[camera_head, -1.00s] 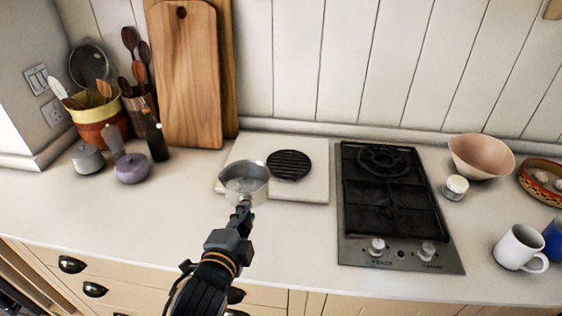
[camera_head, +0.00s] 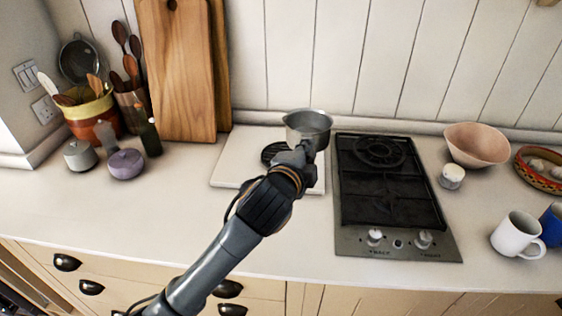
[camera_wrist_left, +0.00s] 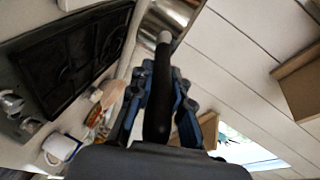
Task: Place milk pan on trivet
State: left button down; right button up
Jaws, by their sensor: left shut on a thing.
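The milk pan (camera_head: 307,125) is a small grey metal pan in the head view, over the back right part of a white board, close to the hob's left edge. Its side also shows at the top of the left wrist view (camera_wrist_left: 176,14). My left gripper (camera_head: 307,150) is shut on the pan's handle (camera_wrist_left: 160,85), which runs between its fingers in the wrist view. The black round trivet (camera_head: 272,152) lies on the white board, left of the pan and partly hidden by my left arm. The pan appears held above the board. My right gripper is not in view.
The black gas hob (camera_head: 388,185) is right of the board (camera_head: 232,170). A pink bowl (camera_head: 477,145), a white jar (camera_head: 452,176) and mugs (camera_head: 517,235) stand farther right. Wooden cutting boards (camera_head: 180,75) lean on the wall. A purple pot (camera_head: 126,164) stands at left.

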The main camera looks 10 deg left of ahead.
aim_at(299, 140)
pick_arm(q)
jog(key=w+a, duration=0.1)
jog(key=w+a+f, duration=0.1)
jog(key=w+a+p, duration=0.1)
jog(key=shift+w+a+f, duration=0.2)
jog(key=shift+f, duration=0.15)
jog(key=w+a+f+p, duration=0.1)
jog(key=w+a+f, duration=0.2)
jog(key=f, duration=0.6)
jog(key=shift+w+a+f+p, duration=0.25)
jog(key=shift+w+p, duration=0.1)
jog(key=shift+w, duration=0.25)
jog(key=shift+f, duration=0.1)
jog(key=c, duration=1.3)
grip_release()
jog(key=shift+f, duration=0.1)
jog(key=shift+o, duration=0.2)
